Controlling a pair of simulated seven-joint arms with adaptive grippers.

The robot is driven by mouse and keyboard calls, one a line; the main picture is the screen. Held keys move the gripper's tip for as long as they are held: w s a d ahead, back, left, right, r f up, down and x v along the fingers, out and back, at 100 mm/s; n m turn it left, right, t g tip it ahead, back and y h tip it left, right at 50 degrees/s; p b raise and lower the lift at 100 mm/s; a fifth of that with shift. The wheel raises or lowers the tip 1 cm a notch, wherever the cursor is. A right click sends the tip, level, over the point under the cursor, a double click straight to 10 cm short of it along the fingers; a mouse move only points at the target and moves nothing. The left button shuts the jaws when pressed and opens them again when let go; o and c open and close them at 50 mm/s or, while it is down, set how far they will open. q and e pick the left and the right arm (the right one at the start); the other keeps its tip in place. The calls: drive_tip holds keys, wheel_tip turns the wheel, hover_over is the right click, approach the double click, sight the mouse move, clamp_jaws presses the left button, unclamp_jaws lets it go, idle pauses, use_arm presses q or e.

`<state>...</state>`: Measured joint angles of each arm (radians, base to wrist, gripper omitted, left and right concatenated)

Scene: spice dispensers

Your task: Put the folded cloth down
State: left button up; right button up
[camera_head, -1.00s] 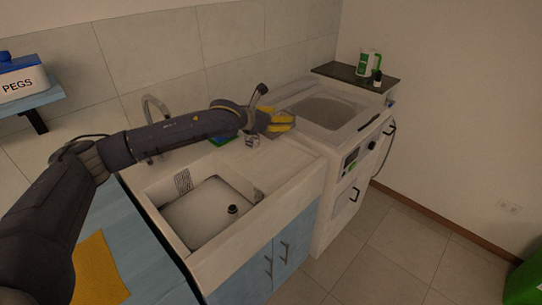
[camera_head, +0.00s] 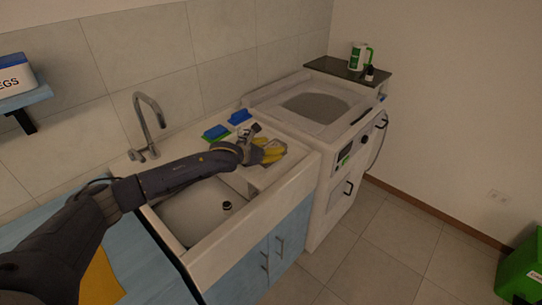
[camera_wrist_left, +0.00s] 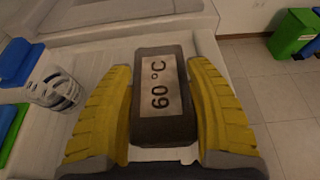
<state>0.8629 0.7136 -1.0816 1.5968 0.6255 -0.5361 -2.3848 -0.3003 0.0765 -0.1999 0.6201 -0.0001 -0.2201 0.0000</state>
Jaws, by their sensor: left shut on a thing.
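The folded cloth (camera_wrist_left: 162,128) is a dark grey block with a pale "60 °C" label facing up in the left wrist view. My left gripper (camera_head: 270,151) has yellow fingers, shut on the cloth from both sides. In the head view it is over the flat worktop to the right of the sink basin, beside the washing machine (camera_head: 333,123). I cannot tell whether the cloth touches the surface under it. The fingers mostly hide the cloth in the head view. My right gripper is not in view.
A patterned white cup (camera_wrist_left: 55,90) stands just left of the fingers. A blue item (camera_head: 240,116) and a green-and-blue item (camera_head: 215,132) lie at the back of the worktop. The tap (camera_head: 150,125) rises behind the basin. A dark shelf (camera_head: 345,70) holds bottles.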

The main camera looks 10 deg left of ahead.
use_arm(q)
drive_tip(key=shift+f, duration=1.65)
drive_tip(key=shift+f, duration=0.15)
drive_tip(key=o, duration=1.2)
drive_tip(key=v, duration=1.2)
drive_tip(key=shift+r, duration=0.2)
